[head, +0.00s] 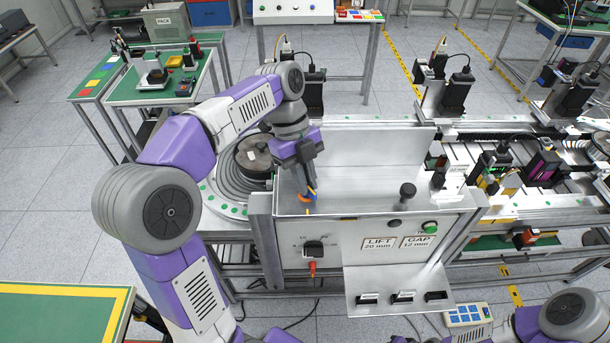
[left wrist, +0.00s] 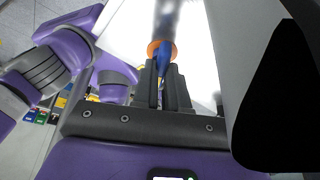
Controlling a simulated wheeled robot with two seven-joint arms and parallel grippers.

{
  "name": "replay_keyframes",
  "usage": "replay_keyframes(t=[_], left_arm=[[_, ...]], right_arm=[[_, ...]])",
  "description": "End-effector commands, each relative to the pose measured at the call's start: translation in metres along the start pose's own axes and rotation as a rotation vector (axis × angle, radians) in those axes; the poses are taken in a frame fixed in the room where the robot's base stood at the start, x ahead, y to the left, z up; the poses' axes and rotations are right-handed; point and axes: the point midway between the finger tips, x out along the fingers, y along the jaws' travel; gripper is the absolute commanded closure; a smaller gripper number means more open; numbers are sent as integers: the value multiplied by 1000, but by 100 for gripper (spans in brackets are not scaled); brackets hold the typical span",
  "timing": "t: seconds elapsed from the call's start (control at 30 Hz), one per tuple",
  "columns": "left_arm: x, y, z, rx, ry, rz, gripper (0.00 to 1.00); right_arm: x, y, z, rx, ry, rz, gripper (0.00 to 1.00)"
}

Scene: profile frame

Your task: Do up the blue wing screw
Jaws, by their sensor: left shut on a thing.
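The blue wing screw (head: 305,198) is at the left part of the metal frame's top plate (head: 358,204), below my left gripper. My left gripper (head: 308,188) points down and is shut on it. In the left wrist view, the blue wing screw (left wrist: 165,49) shows at the tips of the dark fingers (left wrist: 164,72), with an orange ring around it. The fingers and the white glare hide its lower end, so I cannot tell how deep it sits. My right gripper is out of view; only part of that arm shows at the lower right.
The front panel (head: 375,258) carries a dark selector (head: 313,248), a green button (head: 430,228) and LIFT and GAP labels. A black knob (head: 407,190) stands up right of the screw. An upright metal plate (head: 375,145) rises behind. A slotted shelf (head: 400,290) juts out below.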

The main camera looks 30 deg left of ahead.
Motion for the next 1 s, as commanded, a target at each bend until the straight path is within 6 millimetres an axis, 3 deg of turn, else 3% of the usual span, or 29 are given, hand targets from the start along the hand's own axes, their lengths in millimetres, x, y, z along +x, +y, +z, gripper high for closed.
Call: replay_keyframes(t=[0.33, 0.9, 0.93, 1.0], left_arm=[[-2, -1, 0, 135, -2, 52, 100], [-1, -1, 0, 159, -3, 62, 100], [-1, -1, 0, 159, -3, 62, 83], [-1, -1, 0, 159, -3, 62, 72]], right_arm=[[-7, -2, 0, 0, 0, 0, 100], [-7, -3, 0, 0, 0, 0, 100], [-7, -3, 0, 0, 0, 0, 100], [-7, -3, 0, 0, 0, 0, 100]])
